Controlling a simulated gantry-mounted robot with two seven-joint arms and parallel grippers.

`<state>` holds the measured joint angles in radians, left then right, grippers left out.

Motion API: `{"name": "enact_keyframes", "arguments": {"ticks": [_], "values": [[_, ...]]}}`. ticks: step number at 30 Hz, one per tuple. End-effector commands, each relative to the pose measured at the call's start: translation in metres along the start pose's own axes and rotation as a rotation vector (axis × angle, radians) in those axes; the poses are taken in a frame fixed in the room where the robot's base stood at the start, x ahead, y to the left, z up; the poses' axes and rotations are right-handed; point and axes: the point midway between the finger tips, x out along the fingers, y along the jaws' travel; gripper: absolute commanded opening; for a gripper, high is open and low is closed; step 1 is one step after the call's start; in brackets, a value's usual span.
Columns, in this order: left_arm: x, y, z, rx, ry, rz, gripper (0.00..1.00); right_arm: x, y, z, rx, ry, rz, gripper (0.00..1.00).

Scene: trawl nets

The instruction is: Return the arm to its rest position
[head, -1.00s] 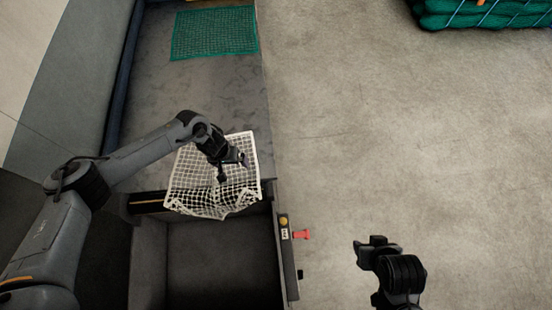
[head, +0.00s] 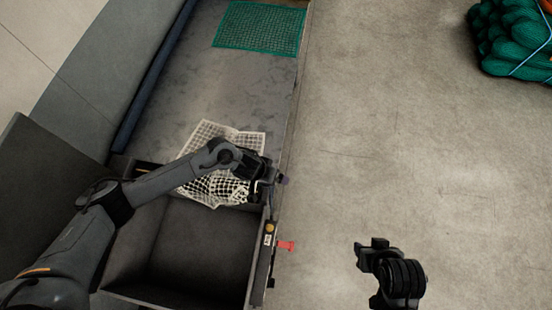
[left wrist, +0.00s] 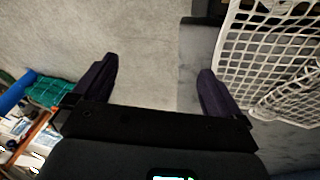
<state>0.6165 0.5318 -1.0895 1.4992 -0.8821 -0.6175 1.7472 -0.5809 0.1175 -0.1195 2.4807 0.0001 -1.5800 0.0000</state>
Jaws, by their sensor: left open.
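My left gripper (head: 268,182) is at the right edge of the grey work surface (head: 170,105), at the right side of the white net. It is open and empty; its two dark fingers stand wide apart in the left wrist view (left wrist: 157,80), with floor between them. The white net (head: 212,188) lies draped and rumpled at the near end of the surface, partly hidden under my left forearm. It also shows at the upper right of the left wrist view (left wrist: 268,60), beside the right finger and apart from it. My right gripper (head: 375,250) hangs over bare floor; its jaws are unclear.
A dark open bin (head: 130,245) stands in front of the surface. A red handle (head: 286,245) juts from its right side. A flat green net (head: 260,28) lies at the surface's far end. Stacked green nets (head: 515,40) are at the upper right. The floor between is clear.

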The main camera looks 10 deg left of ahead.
Motion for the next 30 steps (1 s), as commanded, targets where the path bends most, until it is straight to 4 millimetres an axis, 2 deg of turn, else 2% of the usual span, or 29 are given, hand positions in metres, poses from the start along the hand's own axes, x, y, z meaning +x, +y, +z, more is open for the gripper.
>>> {"name": "enact_keyframes", "arguments": {"ticks": [5,8,11,13,16,18,21,24,26,27,29,30], "values": [[0.001,0.004,0.006,0.003,-0.004,0.005,1.0,-0.002,0.001,0.0,-0.003,-0.001,0.002,0.43],[0.006,0.007,0.026,-0.005,-0.035,0.012,1.0,-0.005,0.001,-0.001,-0.005,-0.001,0.003,0.43],[0.015,0.02,0.064,-0.026,-0.093,0.037,1.0,-0.012,0.001,-0.004,-0.005,-0.001,0.003,0.43],[0.018,0.039,0.098,-0.06,-0.143,0.074,1.0,-0.019,0.001,-0.006,-0.005,-0.002,0.003,0.43],[0.009,0.087,0.139,-0.131,-0.187,0.172,1.0,-0.032,0.002,-0.01,-0.005,-0.001,0.003,0.43],[-0.005,0.124,0.155,-0.207,-0.185,0.245,1.0,-0.041,0.002,-0.013,-0.005,-0.001,0.002,0.43],[-0.033,0.163,0.159,-0.317,-0.14,0.315,1.0,-0.053,0.002,-0.017,-0.005,0.0,0.002,0.43],[-0.067,0.18,0.147,-0.401,-0.055,0.339,1.0,-0.065,0.003,-0.021,-0.004,0.0,0.002,0.43],[-0.09,0.178,0.137,-0.443,0.005,0.322,1.0,-0.072,0.003,-0.024,-0.004,0.0,0.002,0.43],[-0.106,0.17,0.13,-0.465,0.048,0.296,1.0,-0.077,0.003,-0.025,-0.003,0.0,0.001,0.43],[-0.133,0.148,0.12,-0.494,0.109,0.232,1.0,-0.084,0.003,-0.027,-0.003,0.0,0.001,0.43],[-0.154,0.127,0.116,-0.506,0.144,0.171,1.0,-0.089,0.003,-0.029,-0.002,0.0,0.001,0.43]]}}
